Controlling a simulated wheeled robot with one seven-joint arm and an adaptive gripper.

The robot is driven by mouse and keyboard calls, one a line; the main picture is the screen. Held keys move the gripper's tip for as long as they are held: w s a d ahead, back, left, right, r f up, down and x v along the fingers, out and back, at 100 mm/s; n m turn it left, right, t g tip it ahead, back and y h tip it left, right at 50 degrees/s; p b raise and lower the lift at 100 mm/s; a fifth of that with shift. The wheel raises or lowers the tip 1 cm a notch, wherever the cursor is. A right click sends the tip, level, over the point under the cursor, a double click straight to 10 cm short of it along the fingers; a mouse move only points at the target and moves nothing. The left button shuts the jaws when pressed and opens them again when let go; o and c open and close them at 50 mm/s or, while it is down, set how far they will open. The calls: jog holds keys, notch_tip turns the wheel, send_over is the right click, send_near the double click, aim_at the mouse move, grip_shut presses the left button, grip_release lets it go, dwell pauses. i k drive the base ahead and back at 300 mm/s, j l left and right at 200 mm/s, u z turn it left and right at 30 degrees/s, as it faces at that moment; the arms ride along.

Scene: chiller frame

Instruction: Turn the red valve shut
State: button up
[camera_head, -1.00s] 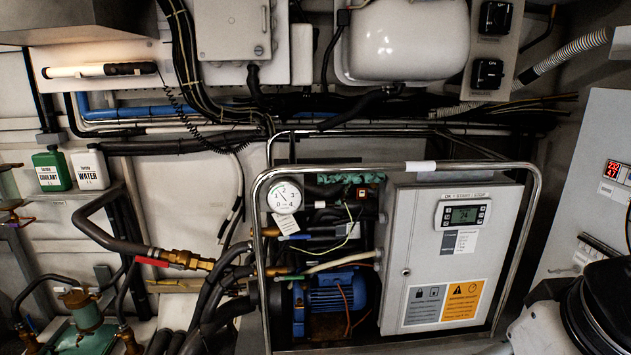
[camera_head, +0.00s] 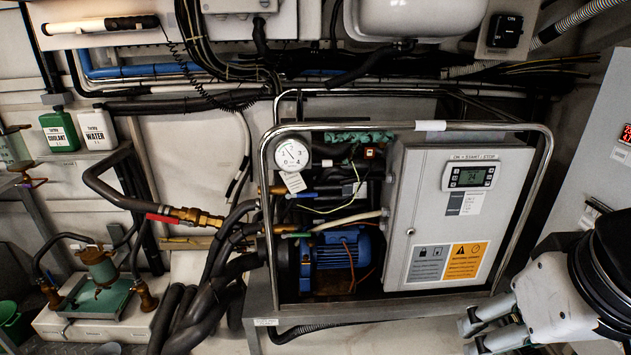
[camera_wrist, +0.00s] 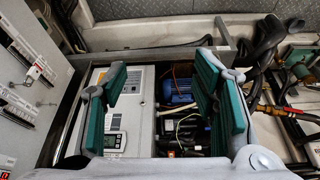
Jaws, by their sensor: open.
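The red valve lever (camera_head: 163,219) lies along a brass valve body (camera_head: 195,217) on a dark insulated pipe, left of the steel-framed chiller unit. It appears roughly in line with its pipe. In the wrist view the red lever (camera_wrist: 291,111) is small at the right edge, beyond my right-hand finger. My gripper (camera_head: 474,335) is at the lower right in the head view, in front of the control cabinet and far from the valve. In the wrist view my gripper (camera_wrist: 165,105) has its green-padded fingers wide apart with nothing between them.
The tubular steel frame (camera_head: 546,180) surrounds the grey control cabinet (camera_head: 425,200) and blue pump motor (camera_head: 335,262), between my gripper and the valve. Dark hoses (camera_head: 212,275) crowd beside the valve. A green pump assembly (camera_head: 100,280) stands lower left. Coolant (camera_head: 60,132) and water (camera_head: 97,130) bottles stand above left.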

aim_at(162, 218)
jog(key=i+j, duration=0.2)
jog(key=j, duration=0.25)
jog(key=i+j, duration=0.2)
jog(key=j, duration=0.2)
jog(key=i+j, duration=0.2)
jog(key=j, duration=0.25)
jog(key=i+j+u, duration=0.1)
jog(key=j, duration=0.3)
jog(key=i+j, duration=0.55)
jog(key=j, duration=0.25)
